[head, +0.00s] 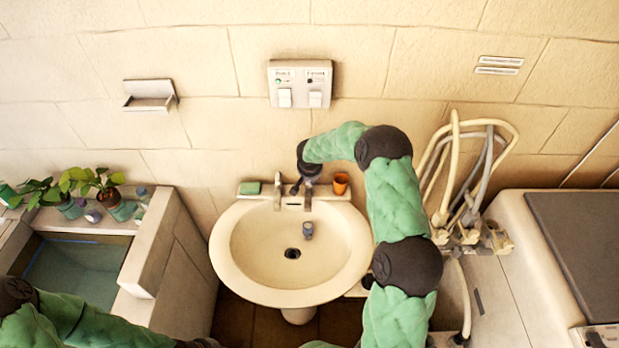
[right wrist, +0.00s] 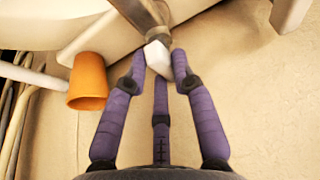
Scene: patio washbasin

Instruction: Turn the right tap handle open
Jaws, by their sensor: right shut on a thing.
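The pale washbasin (head: 236,262) stands against the wall in the head view, with taps along its back rim. The left tap (head: 277,192) stands free. My right gripper (head: 303,186) reaches down over the right tap (head: 308,203) and hides most of its handle. In the right wrist view, the purple fingers of my right gripper (right wrist: 158,65) are shut around the white tap handle (right wrist: 157,54), below a metal tap body (right wrist: 146,18). How far the handle is turned cannot be told. My left arm shows at the lower left, its gripper out of view.
An orange cup (head: 341,183) stands on the rim right of the gripper, also in the right wrist view (right wrist: 88,80). A green sponge (head: 250,188) lies on the left rim. A small grey item (head: 308,230) is in the bowl. Hoses (head: 455,165) hang at right.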

